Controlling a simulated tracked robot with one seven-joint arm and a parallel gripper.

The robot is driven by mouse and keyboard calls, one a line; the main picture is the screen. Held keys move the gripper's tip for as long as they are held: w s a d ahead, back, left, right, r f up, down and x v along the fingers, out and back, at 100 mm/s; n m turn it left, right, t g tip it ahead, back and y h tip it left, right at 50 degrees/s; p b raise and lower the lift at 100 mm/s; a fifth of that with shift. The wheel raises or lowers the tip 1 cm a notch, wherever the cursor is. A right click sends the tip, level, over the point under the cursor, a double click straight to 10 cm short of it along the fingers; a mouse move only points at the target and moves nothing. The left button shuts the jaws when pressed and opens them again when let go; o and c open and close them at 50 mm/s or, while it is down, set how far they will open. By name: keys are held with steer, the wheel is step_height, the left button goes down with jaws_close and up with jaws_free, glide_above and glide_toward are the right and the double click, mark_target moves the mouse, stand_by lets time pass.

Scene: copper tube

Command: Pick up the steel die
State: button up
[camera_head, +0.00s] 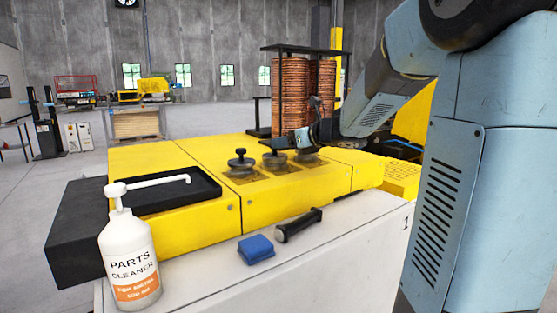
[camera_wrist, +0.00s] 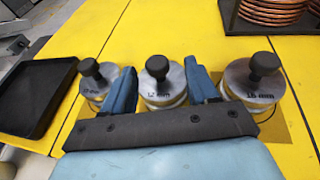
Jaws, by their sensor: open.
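Three round steel dies with black knobs stand in a row on the yellow machine top. In the wrist view these are the left die (camera_wrist: 93,88), the middle die (camera_wrist: 165,92) marked 12 mm, and the right die (camera_wrist: 253,88), whose label looks like 15 or 16 mm. The left label is too small to read surely. My gripper (camera_wrist: 160,70) is open and empty, its blue fingers on either side of the middle die in that view. In the head view my gripper (camera_head: 292,140) is low over the row, near the middle die (camera_head: 274,160). Contact cannot be told.
A parts cleaner bottle (camera_head: 130,255), blue cloth (camera_head: 256,249) and black-handled tool (camera_head: 298,225) stand or lie in front. Copper coils (camera_head: 290,92) on a rack rise behind the dies.

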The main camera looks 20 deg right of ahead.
mark_target(275, 155)
steer(key=shift+x, duration=2.65)
steer(key=shift+s+a+f, duration=0.1)
steer(key=shift+a+f, duration=0.05)
jaws_close()
